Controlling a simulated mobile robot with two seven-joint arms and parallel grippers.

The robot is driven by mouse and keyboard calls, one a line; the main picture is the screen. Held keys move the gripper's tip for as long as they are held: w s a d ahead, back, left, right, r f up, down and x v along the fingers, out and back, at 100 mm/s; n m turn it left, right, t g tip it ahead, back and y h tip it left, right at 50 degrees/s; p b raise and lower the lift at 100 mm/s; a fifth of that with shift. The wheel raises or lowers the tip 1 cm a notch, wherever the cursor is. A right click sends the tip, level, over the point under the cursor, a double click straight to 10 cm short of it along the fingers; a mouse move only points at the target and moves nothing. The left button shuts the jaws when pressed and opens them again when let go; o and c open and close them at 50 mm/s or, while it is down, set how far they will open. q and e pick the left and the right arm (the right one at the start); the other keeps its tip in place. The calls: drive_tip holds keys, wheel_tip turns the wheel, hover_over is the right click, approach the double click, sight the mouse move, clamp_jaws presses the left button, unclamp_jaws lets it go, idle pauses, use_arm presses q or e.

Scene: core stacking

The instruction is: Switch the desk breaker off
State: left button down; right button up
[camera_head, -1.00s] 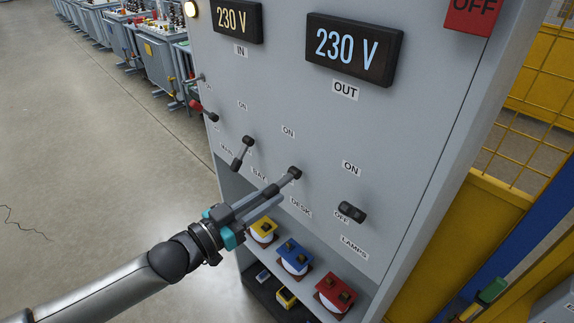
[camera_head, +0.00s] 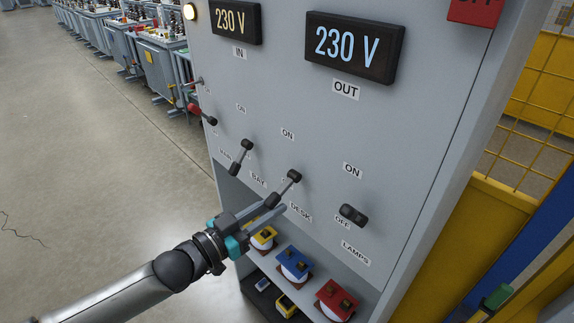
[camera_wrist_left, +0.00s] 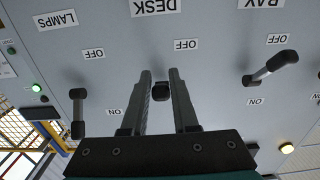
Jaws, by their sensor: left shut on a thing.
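The desk breaker lever (camera_head: 292,178) is a grey stem with black ends on the grey panel (camera_head: 300,100). It lies below an ON label and beside the DESK label (camera_head: 301,211). It slants down and left in the head view, where my left gripper (camera_head: 276,206) is shut on its lower end. In the left wrist view the lever's black end (camera_wrist_left: 161,91) shows between the two fingers (camera_wrist_left: 160,88), just below the OFF label (camera_wrist_left: 186,44). The fingers and stem partly hide each other, so the exact setting is unclear. My right gripper is out of view.
The bay lever (camera_head: 240,158) is left of the desk lever, the lamps lever (camera_head: 353,215) right. A red-ended lever (camera_head: 203,115) is further left. Below, a shelf holds yellow, blue (camera_head: 294,263) and red (camera_head: 335,299) items. The floor at left (camera_head: 80,170) is clear.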

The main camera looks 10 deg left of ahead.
use_arm(q)
drive_tip(key=shift+d+r, duration=0.1)
drive_tip(key=shift+w+d+f+b, duration=0.35)
drive_tip(key=shift+w+f+b, duration=0.2)
drive_tip(key=shift+f+b, duration=0.3)
drive_tip(key=shift+r, duration=0.1)
drive_tip(key=shift+w+d+f+b, duration=0.2)
drive_tip(key=shift+w+f+b, duration=0.15)
drive_tip(key=shift+b, duration=0.2)
drive_tip(key=c, duration=0.6)
unclamp_jaws()
